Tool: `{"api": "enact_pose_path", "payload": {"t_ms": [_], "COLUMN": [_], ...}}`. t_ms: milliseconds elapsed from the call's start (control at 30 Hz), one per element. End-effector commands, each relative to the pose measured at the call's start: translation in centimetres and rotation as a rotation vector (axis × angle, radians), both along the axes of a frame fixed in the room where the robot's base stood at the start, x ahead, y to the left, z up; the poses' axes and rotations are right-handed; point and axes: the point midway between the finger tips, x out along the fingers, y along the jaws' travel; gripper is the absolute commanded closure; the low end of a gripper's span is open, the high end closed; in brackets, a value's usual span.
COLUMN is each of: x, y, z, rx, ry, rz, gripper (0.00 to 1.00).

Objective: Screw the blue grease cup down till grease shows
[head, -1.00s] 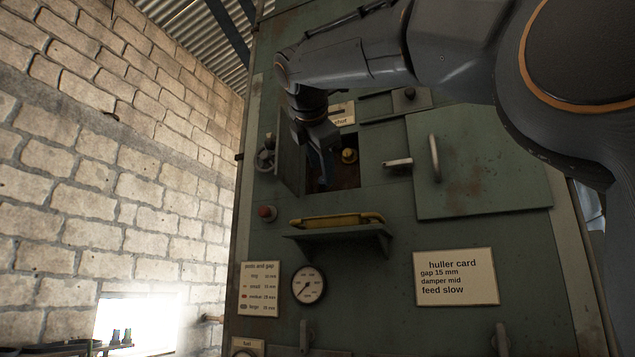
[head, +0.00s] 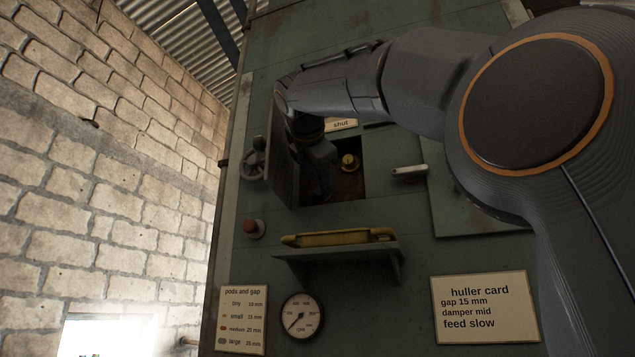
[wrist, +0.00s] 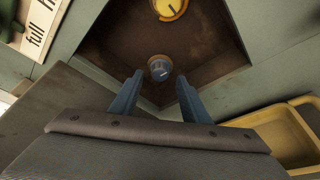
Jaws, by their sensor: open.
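The blue grease cup (wrist: 160,68) sits in a brown recess (wrist: 200,45) in the green machine panel. It has a round face with a light mark. My gripper (wrist: 160,80) is open, its two blue fingers pointing into the recess, one to each side of the cup's line. The cup shows between and just beyond the fingertips; I cannot tell whether they touch it. In the head view my gripper (head: 321,180) reaches into the opening beside the open door, and the blue cup is hidden there. No grease is visible.
A yellow cup (head: 349,162) sits in the same recess, and also shows in the wrist view (wrist: 170,8). The open door (head: 283,165) stands left of my gripper. Below is a shelf (head: 340,252) with a yellow tray (head: 340,237). A handle (head: 408,171) lies to the right.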

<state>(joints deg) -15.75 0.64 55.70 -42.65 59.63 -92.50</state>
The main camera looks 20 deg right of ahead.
Motion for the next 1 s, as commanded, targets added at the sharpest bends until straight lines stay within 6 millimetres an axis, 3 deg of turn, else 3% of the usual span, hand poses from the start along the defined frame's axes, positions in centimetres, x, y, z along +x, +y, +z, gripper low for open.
{"api": "enact_pose_path", "payload": {"t_ms": [200,500,567,767,1000], "x": [1.9,2.2,2.2,2.2,2.1], "y": [-0.7,-0.7,-0.7,-0.7,-0.8], "z": [-0.4,-0.6,-0.6,-0.6,-0.7], "rx": [0.000,0.000,0.000,0.000,0.015], "ry": [0.000,-0.001,-0.001,-0.001,-0.011], "rz": [0.001,0.002,0.002,0.002,0.001], "gripper": [0.58,0.58,0.65,0.98,0.99]}}
